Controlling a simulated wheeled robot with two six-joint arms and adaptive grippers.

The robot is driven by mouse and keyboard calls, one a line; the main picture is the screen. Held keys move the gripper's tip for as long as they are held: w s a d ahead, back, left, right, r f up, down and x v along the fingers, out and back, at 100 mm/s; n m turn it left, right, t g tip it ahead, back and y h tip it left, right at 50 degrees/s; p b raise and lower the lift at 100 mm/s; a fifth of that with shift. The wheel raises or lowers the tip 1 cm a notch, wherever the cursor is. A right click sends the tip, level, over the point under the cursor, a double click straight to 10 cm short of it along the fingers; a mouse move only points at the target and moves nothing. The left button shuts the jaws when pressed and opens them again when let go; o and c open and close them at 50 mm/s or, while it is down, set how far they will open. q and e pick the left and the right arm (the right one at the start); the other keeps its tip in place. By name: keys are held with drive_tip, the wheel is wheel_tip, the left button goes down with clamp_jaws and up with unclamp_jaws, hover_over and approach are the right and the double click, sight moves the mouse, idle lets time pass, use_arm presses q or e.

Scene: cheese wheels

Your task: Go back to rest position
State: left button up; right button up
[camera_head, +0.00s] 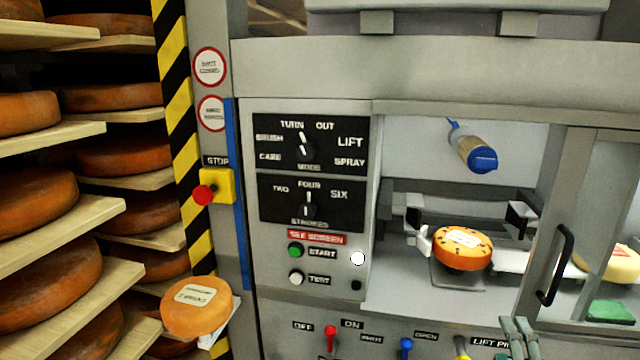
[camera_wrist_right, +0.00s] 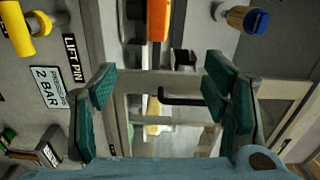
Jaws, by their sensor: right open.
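My right gripper (camera_head: 518,337) shows at the bottom right of the head view, only its green-grey fingers in frame. It is in front of the machine's lower panel, beside the "LIFT PIN" label (camera_head: 490,342). In the right wrist view its two green-padded fingers stand wide apart, with nothing between them (camera_wrist_right: 160,82). A yellow lever (camera_head: 462,347) is just left of the gripper, and it also shows at the upper left of the wrist view (camera_wrist_right: 28,35). My left gripper is not in view.
A spotted orange cheese wheel (camera_head: 462,249) sits inside the machine's open bay. A black door handle (camera_head: 557,265) is right of it. Red (camera_head: 330,337) and blue (camera_head: 406,346) levers line the lower panel. Cheese shelves (camera_head: 75,224) fill the left, with an orange wheel (camera_head: 195,312) nearer.

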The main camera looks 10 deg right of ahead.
drive_tip(key=s+d+f+n+g+y, duration=0.1)
drive_tip(key=s+d+f+n+g, duration=0.15)
drive_tip(key=f+n, duration=0.6)
drive_tip(key=s+d+f+n+g, duration=0.1)
drive_tip(key=s+f+n+g, duration=0.2)
drive_tip(key=f, duration=1)
drive_tip(key=s+d+f+n+g+y, duration=0.1)
drive_tip(key=s+d+f+n+g, duration=0.1)
drive_tip(key=f+n, duration=0.7)
drive_tip(key=s+a+f+n+g, duration=0.1)
drive_tip(key=s+a+f+g, duration=0.1)
drive_tip(key=s+f, duration=0.5)
drive_tip(key=s+a+f+n+g, duration=0.1)
drive_tip(key=s+a+f+g, duration=0.1)
drive_tip(key=s+f, duration=0.55)
drive_tip(key=s+a+f+g+y, duration=0.1)
drive_tip(key=s+a+f+g, duration=0.1)
drive_tip(key=s+a+f, duration=0.3)
drive_tip(key=s+a+f+g+y, duration=0.2)
drive_tip(key=s+a+f, duration=0.3)
drive_tip(key=s, duration=0.6)
drive_tip(key=shift+s+a+m, duration=0.2)
drive_tip(key=shift+a+m, duration=0.25)
drive_tip(key=shift+a, duration=0.65)
